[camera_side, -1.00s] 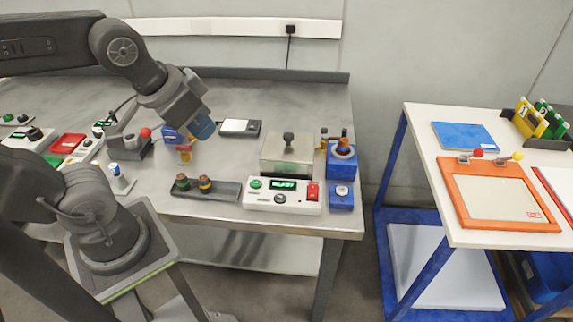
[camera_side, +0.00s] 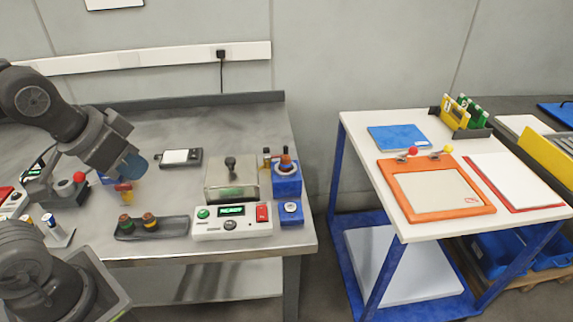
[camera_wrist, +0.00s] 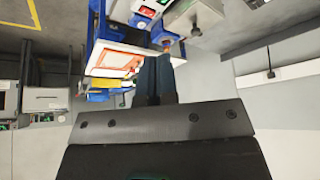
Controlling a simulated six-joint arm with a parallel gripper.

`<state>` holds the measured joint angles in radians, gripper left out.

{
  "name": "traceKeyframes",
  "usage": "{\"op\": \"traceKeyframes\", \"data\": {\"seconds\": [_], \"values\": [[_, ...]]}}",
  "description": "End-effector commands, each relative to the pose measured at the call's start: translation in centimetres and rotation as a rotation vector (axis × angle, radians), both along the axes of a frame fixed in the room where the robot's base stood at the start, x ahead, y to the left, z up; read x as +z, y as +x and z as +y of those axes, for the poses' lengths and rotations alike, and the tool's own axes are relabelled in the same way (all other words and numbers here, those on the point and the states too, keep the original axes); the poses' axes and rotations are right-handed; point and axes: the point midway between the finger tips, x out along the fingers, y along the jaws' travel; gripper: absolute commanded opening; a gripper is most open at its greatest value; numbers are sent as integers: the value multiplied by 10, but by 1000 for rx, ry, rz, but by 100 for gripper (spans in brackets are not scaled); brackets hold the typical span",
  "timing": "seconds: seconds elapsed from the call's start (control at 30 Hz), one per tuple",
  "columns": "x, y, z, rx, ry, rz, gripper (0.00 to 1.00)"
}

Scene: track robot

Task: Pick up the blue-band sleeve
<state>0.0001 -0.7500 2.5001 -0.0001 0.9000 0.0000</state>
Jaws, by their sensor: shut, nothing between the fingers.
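Small white sleeves stand upright in a light holder (camera_side: 60,238) at the left front of the bench in the side view. One appears to have a blue band (camera_side: 48,220); its detail is too small to be sure. Beside it is another with a brownish top (camera_side: 28,221). My gripper (camera_side: 133,168) is up and to the right of the sleeves, above the bench and apart from them. In the wrist view its dark blue fingers (camera_wrist: 155,70) are together with nothing held. No sleeve can be made out in the wrist view.
A black tray with two knobs (camera_side: 151,228), a white control box (camera_side: 232,222) and a blue stand (camera_side: 287,178) sit on the bench. A small red-and-yellow item (camera_side: 124,190) is just below my gripper. A white-topped cart (camera_side: 360,145) stands right, across a gap.

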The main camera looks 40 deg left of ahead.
Motion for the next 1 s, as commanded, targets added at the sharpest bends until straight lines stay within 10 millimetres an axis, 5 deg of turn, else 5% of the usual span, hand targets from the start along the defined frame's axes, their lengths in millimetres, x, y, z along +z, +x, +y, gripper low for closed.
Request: {"op": "traceKeyframes", "data": {"seconds": [0.23,0.83,1.0], "values": [[0,0,0,0,0,0,2],[0,0,0,0,0,0,59],[0,0,0,0,0,0,60]]}}
